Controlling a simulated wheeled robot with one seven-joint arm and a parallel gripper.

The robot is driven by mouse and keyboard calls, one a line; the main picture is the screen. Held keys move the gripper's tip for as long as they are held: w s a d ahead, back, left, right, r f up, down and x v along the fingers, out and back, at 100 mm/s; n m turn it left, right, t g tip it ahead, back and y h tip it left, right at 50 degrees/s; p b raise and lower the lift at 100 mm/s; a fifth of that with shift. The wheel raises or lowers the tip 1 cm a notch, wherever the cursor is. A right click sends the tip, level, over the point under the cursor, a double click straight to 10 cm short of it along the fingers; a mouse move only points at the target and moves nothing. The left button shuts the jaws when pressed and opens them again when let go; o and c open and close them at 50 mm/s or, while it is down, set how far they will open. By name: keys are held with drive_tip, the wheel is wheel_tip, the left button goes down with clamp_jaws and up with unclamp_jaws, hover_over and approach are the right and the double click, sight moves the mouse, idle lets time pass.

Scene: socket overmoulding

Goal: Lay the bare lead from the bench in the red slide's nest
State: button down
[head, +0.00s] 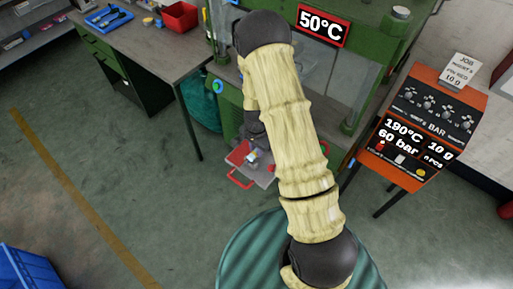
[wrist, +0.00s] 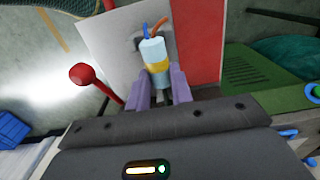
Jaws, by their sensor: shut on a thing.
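The lead (wrist: 153,52) has a pale blue body with a yellow band, and blue and orange wires at its far end. My gripper (wrist: 161,84) is shut on it, with a purple finger on each side. In the wrist view the lead is over a grey plate (wrist: 108,45) with a red strip (wrist: 202,40) beside it. I cannot tell whether the lead touches the plate. In the head view the red slide (head: 238,158) is at the press front, small and partly behind my arm.
The green press (head: 368,75) stands behind my arm with a 50°C display (head: 323,25). An orange control box (head: 420,125) is to the right. The bench (head: 150,50) at upper left carries a red bin (head: 180,16) and a blue tool tray (head: 108,19). A red-knobbed lever (wrist: 82,74) rises left of the gripper.

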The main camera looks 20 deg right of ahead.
idle(0.3)
drive_tip(key=c, duration=1.7)
unclamp_jaws()
drive_tip(key=shift+d, duration=0.1)
drive_tip(key=o, duration=0.5)
drive_tip(key=shift+s, duration=0.1)
drive_tip(key=shift+o, duration=0.2)
drive_tip(key=shift+r, duration=0.45)
wheel_tip(320, 180, up, 17)
drive_tip(key=b, duration=0.2)
drive_tip(key=shift+f, duration=0.2)
